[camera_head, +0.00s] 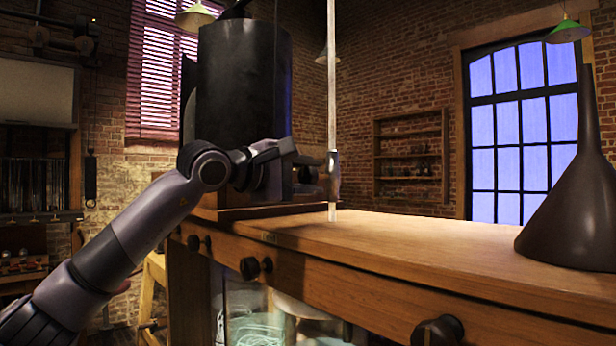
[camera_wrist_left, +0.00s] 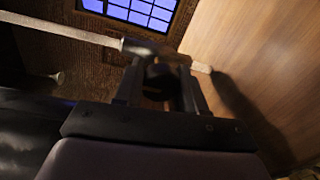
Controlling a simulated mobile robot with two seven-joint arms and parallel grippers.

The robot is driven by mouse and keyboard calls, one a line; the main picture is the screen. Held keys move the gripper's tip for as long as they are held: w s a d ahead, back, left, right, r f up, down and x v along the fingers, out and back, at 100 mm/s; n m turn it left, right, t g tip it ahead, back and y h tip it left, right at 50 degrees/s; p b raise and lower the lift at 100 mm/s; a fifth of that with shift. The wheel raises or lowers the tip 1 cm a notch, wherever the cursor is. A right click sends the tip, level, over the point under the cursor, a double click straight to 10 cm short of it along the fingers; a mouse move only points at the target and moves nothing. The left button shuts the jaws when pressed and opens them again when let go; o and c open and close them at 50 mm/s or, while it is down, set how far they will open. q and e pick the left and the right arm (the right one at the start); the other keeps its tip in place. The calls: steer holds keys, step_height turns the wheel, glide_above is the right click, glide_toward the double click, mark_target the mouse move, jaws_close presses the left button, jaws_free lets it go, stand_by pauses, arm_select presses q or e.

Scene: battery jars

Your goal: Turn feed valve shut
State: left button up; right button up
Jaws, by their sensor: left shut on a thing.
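The feed valve (camera_head: 333,172) is a dark fitting low on a pale vertical tube (camera_head: 331,90), whose lower end stops close above the wooden bench top. In the left wrist view the tube (camera_wrist_left: 60,30) runs across the top, with the dark valve body on it. My left gripper (camera_head: 312,163) reaches the valve from the left, in front of a large dark cylinder. In the wrist view its two fingers (camera_wrist_left: 160,76) are on either side of the valve's dark rounded handle, shut on it. The handle's exact angle is too dark to tell. My right gripper is not in view.
The large black cylinder (camera_head: 245,85) stands on the bench close behind my left gripper. A dark cone-shaped vessel (camera_head: 570,205) stands at the bench's right end. The bench top (camera_head: 420,240) between them is clear. Dark knobs (camera_head: 250,268) stick out of the bench front.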

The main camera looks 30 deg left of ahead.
mark_target(303, 178)
arm_select(q)
steer(key=o, duration=1)
steer(key=shift+f, duration=0.2)
steer(key=shift+o, duration=0.2)
steer(key=shift+r, duration=0.1)
steer(key=shift+s+a, duration=0.1)
steer(key=shift+s, duration=0.15)
steer(key=b+v, duration=0.2)
steer(key=v, duration=0.3)
steer(key=shift+s, duration=0.1)
steer(key=shift+s+a, duration=0.25)
steer(key=shift+s, duration=0.45)
